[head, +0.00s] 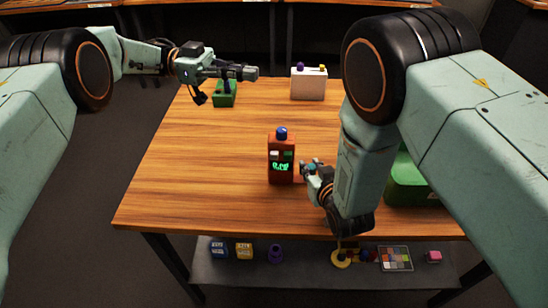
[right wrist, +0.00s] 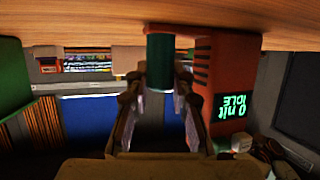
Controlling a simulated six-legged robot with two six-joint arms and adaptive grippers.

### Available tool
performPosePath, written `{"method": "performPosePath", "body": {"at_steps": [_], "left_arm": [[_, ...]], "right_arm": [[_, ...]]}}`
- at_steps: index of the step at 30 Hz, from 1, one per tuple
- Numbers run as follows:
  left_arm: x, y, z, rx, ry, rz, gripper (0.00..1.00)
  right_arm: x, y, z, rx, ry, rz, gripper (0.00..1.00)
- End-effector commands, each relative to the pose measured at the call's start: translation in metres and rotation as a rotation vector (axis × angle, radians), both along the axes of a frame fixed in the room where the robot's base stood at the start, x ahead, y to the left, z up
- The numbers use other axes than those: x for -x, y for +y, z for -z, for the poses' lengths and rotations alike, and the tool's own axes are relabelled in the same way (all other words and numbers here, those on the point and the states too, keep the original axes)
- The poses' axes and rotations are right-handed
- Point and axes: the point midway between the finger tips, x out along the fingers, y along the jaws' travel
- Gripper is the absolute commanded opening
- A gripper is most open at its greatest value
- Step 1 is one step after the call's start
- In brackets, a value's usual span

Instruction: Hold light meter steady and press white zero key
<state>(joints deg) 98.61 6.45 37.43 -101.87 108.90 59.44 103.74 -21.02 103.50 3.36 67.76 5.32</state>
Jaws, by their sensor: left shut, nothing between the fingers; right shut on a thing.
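The light meter (head: 281,171) is an upright red-brown box on the table with a lit green display and a blue dome on top. The white key (head: 275,154) is on its upper front, beside a green key. The meter's display shows upside down in the right wrist view (right wrist: 231,106). My right gripper (head: 308,167) is just right of the meter. My left gripper (head: 250,73) is shut and empty, above the table's far left, away from the meter.
A green box (head: 224,99) with a purple part is under my left gripper. A white box (head: 308,84) with purple and yellow tops stands at the back. A larger green box (head: 405,185) is at right, partly behind my right arm. A lower shelf (head: 310,274) holds small items.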

Motion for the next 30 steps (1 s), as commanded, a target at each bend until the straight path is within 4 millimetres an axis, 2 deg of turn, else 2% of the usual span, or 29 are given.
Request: {"method": "performPosePath", "body": {"at_steps": [14, 20, 30], "left_arm": [[0.002, -0.005, 0.001, 0.013, 0.037, -0.003, 0.0], [0.013, -0.034, 0.008, 0.094, 0.279, -0.034, 0.0], [0.038, -0.081, 0.035, 0.228, 0.849, -0.134, 0.0]], "right_arm": [[0.0, 0.0, 0.0, 0.0, 0.0, 0.0, 0.0], [0.0, 0.0, 0.0, 0.0, 0.0, 0.0, 0.0], [0.0, 0.0, 0.0, 0.0, 0.0, 0.0, 0.0]]}}
